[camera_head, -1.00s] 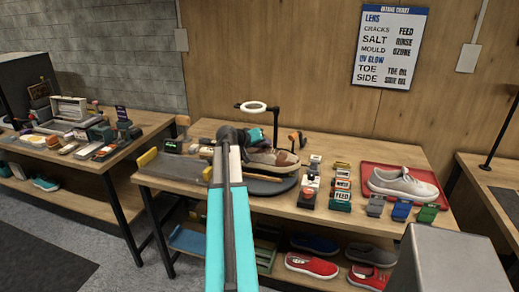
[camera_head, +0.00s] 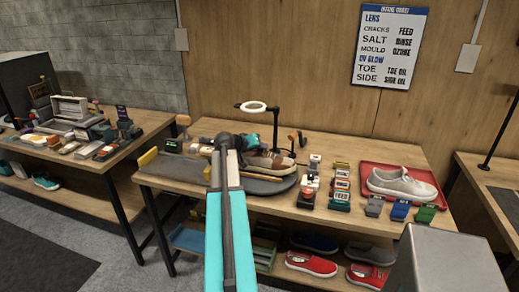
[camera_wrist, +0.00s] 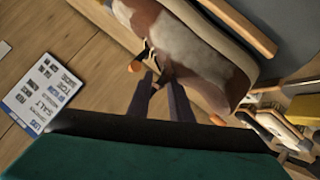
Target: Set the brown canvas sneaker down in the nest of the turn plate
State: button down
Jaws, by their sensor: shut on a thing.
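The brown canvas sneaker (camera_head: 272,161), with white patches and a pale sole, is over the dark round turn plate (camera_head: 270,187) on the middle bench. My gripper (camera_head: 247,147) is at its left end and partly hidden by my arm. In the wrist view, the brown and white upper (camera_wrist: 180,45) fills the upper middle, and the dark fingers (camera_wrist: 157,75) are closed at its edge. The nest is hidden under the sneaker and arm. I cannot tell whether the sole touches it.
A ring lamp (camera_head: 254,106) stands behind the plate. Several small labelled blocks (camera_head: 341,184) stand to the right, before a red tray (camera_head: 433,200) with a grey sneaker (camera_head: 401,185). More shoes lie on the lower shelf. A wall chart (camera_head: 390,46) hangs behind.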

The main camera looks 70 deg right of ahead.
jog(key=shift+f, duration=0.4)
jog(key=c, duration=1.6)
grip_release()
jog(key=shift+a, duration=0.15)
jog(key=b+v, duration=0.2)
jog(key=v, duration=1)
jog(key=shift+r, duration=0.1)
